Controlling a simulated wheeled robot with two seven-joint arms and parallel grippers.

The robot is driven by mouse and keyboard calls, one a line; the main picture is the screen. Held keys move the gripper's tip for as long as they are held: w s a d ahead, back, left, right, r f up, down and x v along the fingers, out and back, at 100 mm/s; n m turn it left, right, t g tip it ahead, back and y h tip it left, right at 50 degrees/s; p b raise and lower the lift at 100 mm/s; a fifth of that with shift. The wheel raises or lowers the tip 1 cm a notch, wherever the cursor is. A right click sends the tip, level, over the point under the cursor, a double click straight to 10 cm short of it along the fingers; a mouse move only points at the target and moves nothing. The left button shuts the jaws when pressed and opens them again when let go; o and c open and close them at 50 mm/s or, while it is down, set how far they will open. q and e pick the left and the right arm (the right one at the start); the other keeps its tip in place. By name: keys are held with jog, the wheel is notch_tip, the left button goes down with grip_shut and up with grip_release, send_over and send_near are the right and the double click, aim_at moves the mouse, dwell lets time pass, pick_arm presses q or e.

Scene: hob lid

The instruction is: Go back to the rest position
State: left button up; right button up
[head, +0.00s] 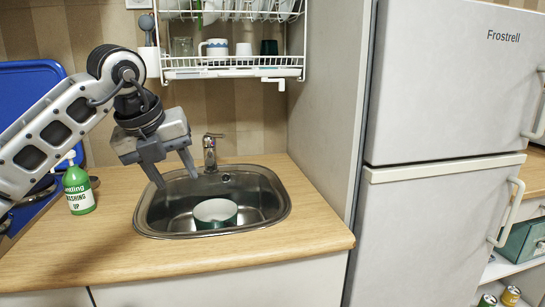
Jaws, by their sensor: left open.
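My left gripper (174,180) is open and empty, its fingers pointing down over the back left part of the sink (258,226). A round bowl or pot (215,213), white inside and green outside, rests in the sink below and to the right of the fingertips. The fingers do not appear to touch it. My left arm reaches in from the left edge. My right gripper does not show.
A green washing-up bottle (79,190) stands on the wooden counter (100,245), left of the sink. The tap (210,150) rises behind the sink, close to the gripper. A dish rack (233,68) hangs above. A tall fridge (430,190) stands at right.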

pick_arm(q)
jog(key=s+d+f+m+g+h, duration=0.35)
jog(key=d+f+h, duration=0.35)
jog(key=d, duration=0.5)
jog(key=s+d+f+n+h, duration=0.1)
jog(key=s+d+n+h, duration=0.3)
jog(key=s+d+h, duration=0.6)
jog(key=w+a+f+n+t+y, duration=0.3)
jog(key=a+f+n+t+y, duration=0.7)
jog(key=n+t, duration=1)
jog(key=s+a+f+n+g+y, duration=0.1)
jog(key=s+a+f+n+g, duration=0.1)
jog(key=f, duration=0.4)
jog(key=s+a+f+n+g+y, duration=0.2)
jog(key=s+a+f+n+g, duration=0.1)
jog(key=s+f+n+g, duration=0.2)
jog(key=s+a+f+n+g+y, duration=0.2)
jog(key=s+a+f+n+g, duration=0.1)
jog(key=s+f, duration=0.4)
notch_tip(320, 180, down, 2)
jog(key=shift+a+f, duration=0.1)
jog(key=shift+a, duration=0.15)
